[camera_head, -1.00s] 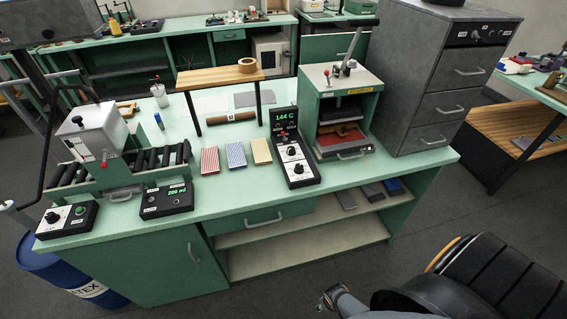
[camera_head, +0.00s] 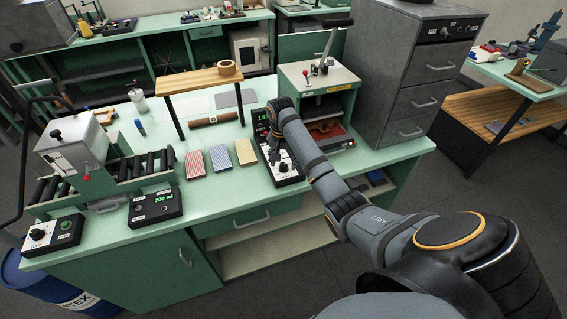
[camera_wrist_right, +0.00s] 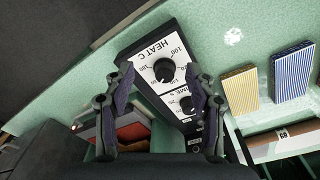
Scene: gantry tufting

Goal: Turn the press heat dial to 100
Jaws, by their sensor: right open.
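The press control box (camera_head: 292,180) stands on the green bench, and its green display (camera_head: 261,117) is partly hidden by my arm. The heat dial (camera_wrist_right: 164,70) is a black knob on a white plate marked HEAT C, with 100 and 180 readable in the right wrist view. The time dial (camera_wrist_right: 187,103) lies beside it. My right gripper (camera_wrist_right: 160,72) is open, its two dark fingers spread on either side of the heat dial in that view. Whether they touch it I cannot tell. In the head view the right gripper (camera_head: 272,150) hangs above the box. My left gripper is out of view.
The heat press (camera_head: 318,100) stands right of the box, beside a grey drawer cabinet (camera_head: 420,75). Striped blocks, red (camera_head: 195,163), blue (camera_head: 221,158) and yellow (camera_head: 245,151), lie left of the box. A wooden shelf (camera_head: 190,82) stands behind them.

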